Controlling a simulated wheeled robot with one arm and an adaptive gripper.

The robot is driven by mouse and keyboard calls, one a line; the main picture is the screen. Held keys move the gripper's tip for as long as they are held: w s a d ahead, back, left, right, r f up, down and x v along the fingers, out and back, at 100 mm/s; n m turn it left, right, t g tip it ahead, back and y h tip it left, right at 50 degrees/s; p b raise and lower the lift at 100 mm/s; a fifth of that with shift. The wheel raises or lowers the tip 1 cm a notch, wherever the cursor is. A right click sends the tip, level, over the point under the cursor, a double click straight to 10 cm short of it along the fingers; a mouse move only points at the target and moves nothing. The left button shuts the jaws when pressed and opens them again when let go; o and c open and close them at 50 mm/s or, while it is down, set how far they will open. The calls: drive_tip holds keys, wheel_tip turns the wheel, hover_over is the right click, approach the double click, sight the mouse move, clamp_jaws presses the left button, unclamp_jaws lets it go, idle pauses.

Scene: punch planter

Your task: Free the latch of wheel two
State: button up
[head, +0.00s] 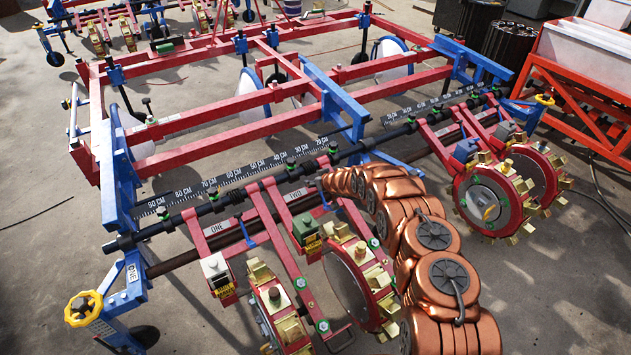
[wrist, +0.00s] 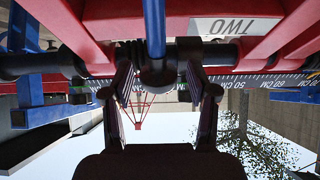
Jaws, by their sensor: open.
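The TWO plate (head: 300,194) is on the red arm of wheel two (head: 360,270) in the head view. It shows upside down in the wrist view (wrist: 225,26). My gripper (wrist: 158,88) is open in the wrist view, with one dark finger on each side of a rounded black collar (wrist: 157,74). A blue rod (wrist: 155,28), which looks like the latch lever of wheel two, runs up from that collar between the red bars. I cannot tell whether the fingers touch it. In the head view my copper arm hides the gripper and most of the lever.
Wheel one (head: 275,300) sits left of wheel two, with its ONE plate (head: 216,228). The black shaft (head: 185,222) and centimetre scale (head: 210,183) run behind them. Another wheel pair (head: 490,200) stands at right. Open concrete lies at the left.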

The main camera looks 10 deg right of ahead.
drive_tip(key=shift+r, duration=0.2)
drive_tip(key=shift+s+d+r, duration=0.2)
drive_tip(key=shift+s+r, duration=0.15)
drive_tip(key=shift+s, duration=0.1)
drive_tip(key=v, duration=1)
drive_tip(key=shift+s+r, duration=0.2)
drive_tip(key=shift+s, duration=0.05)
drive_tip(key=shift+d, duration=0.15)
